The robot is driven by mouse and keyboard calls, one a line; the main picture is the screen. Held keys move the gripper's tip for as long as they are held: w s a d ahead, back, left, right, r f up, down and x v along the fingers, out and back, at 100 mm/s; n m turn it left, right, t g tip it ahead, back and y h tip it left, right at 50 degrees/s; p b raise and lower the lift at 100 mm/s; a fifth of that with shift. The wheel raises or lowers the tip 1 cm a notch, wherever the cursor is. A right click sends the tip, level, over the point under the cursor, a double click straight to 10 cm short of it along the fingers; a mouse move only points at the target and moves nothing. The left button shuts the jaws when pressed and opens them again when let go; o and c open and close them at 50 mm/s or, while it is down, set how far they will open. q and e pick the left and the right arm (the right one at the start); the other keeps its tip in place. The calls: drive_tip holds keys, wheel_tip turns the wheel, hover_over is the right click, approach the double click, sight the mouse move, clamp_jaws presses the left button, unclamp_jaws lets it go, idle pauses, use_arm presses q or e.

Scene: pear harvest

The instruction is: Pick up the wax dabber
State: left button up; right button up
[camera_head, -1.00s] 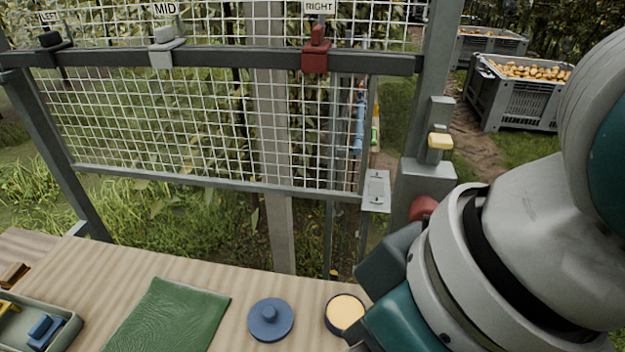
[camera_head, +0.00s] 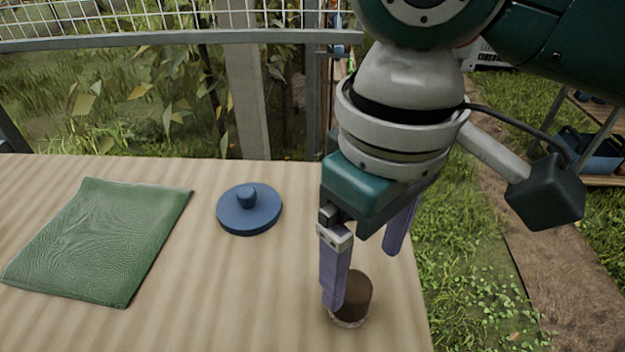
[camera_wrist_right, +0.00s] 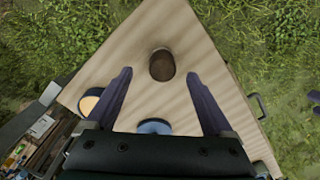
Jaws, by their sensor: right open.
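The wax dabber appears to be the short brown cylinder with a pale lower rim (camera_head: 357,296), near the table's right edge in the head view. It also shows in the right wrist view (camera_wrist_right: 162,66), just ahead of the fingertips and roughly centred between them. My right gripper (camera_head: 363,278) points down with its two purple fingers apart and nothing held. In the head view one fingertip overlaps the cylinder's left side; I cannot tell whether it touches. In the wrist view both fingers (camera_wrist_right: 158,75) stand clear of it. My left gripper is out of view.
A round blue lid with a knob (camera_head: 249,209) and a green cloth (camera_head: 100,240) lie left on the wooden table (camera_head: 230,300). A pot with yellow contents (camera_wrist_right: 89,103) shows in the wrist view. A mesh fence frame (camera_head: 150,38) stands behind. Grass lies beyond the table's right edge.

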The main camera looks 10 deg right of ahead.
sight(353, 285)
drive_tip(key=f, duration=0.2)
drive_tip(key=f+b, duration=0.1)
drive_tip(key=f, duration=0.3)
drive_tip(key=shift+w+a, duration=0.15)
drive_tip(key=shift+a, duration=0.15)
drive_tip(key=shift+r, duration=0.1)
clamp_jaws()
